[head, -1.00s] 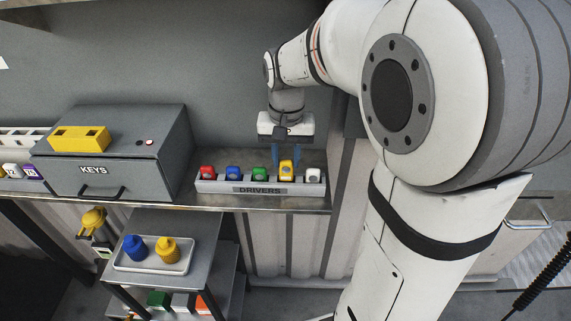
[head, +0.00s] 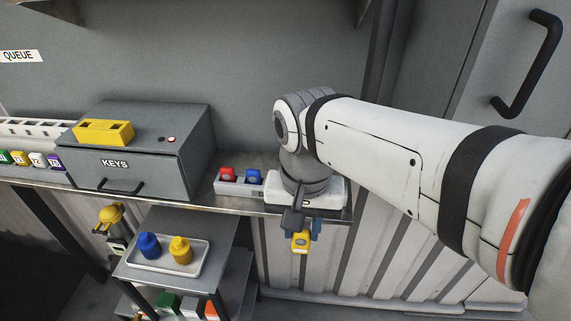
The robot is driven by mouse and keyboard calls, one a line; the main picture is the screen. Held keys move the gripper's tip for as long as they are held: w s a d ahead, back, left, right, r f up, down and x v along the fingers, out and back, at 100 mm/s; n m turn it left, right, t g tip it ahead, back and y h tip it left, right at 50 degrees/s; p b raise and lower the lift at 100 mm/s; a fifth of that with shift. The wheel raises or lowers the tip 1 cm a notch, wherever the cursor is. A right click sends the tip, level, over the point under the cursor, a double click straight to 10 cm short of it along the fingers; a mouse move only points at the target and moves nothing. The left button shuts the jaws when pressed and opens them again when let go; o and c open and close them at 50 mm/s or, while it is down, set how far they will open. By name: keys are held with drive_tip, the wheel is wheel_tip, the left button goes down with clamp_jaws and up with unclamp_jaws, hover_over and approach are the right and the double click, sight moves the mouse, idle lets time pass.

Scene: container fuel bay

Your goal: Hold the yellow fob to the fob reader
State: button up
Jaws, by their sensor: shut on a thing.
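The yellow fob (head: 300,243) hangs below my gripper (head: 301,230), which is shut on it. The fob is in front of the shelf edge, apart from the rack. The DRIVERS rack (head: 226,189) shows a red fob (head: 227,174) and a blue fob (head: 253,177); my arm hides its right part. I cannot tell for sure which thing is the fob reader. The grey KEYS box (head: 145,160) stands left of the rack, with a yellow slotted block (head: 103,132) and a small red light (head: 171,139) on top.
Below the shelf, a tray (head: 136,262) on a side stand holds a blue container (head: 149,245) and a yellow container (head: 180,250). A yellow nozzle-like thing (head: 110,215) hangs left of it. A cabinet with a black handle (head: 533,65) is at the right.

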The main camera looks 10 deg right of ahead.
drive_tip(key=shift+s+r+p, duration=0.2)
drive_tip(key=shift+r+p, duration=0.2)
drive_tip(key=shift+r, duration=0.15)
drive_tip(key=shift+r+p, duration=2.2)
drive_tip(key=shift+r, duration=0.55)
